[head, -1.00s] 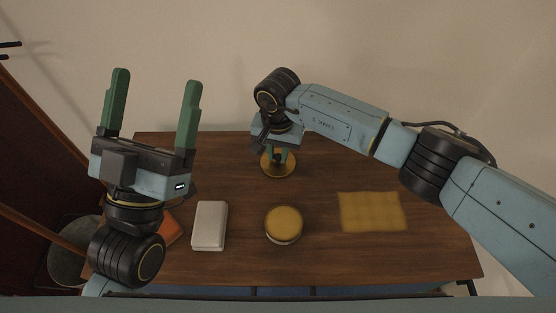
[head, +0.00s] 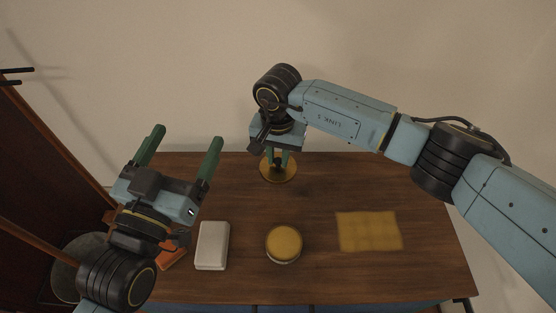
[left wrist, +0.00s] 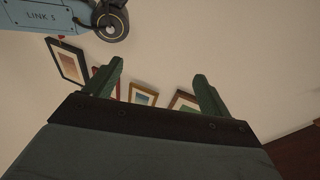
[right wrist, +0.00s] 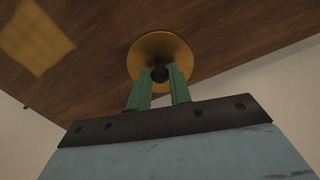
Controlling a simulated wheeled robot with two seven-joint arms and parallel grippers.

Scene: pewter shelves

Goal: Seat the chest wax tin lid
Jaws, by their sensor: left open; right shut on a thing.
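A gold disc-shaped lid (head: 278,174) with a dark knob (right wrist: 159,73) is at the back of the table in the head view. My right gripper (head: 278,158) is shut on the knob; the lid's gold face (right wrist: 180,51) spreads beyond the fingertips in the right wrist view. Its height above the wood is hard to tell. A round tin (head: 284,244) with a yellow top and pale side stands on the table in front of it, apart from the lid. My left gripper (head: 184,150) is open and empty, over the table's left side.
A pale grey box (head: 212,246) lies left of the tin. A yellow cloth (head: 369,231) lies flat to its right. An orange item (head: 172,256) is partly hidden by my left arm. A round stool (head: 85,265) stands left of the table. Framed pictures (left wrist: 143,95) hang on the wall.

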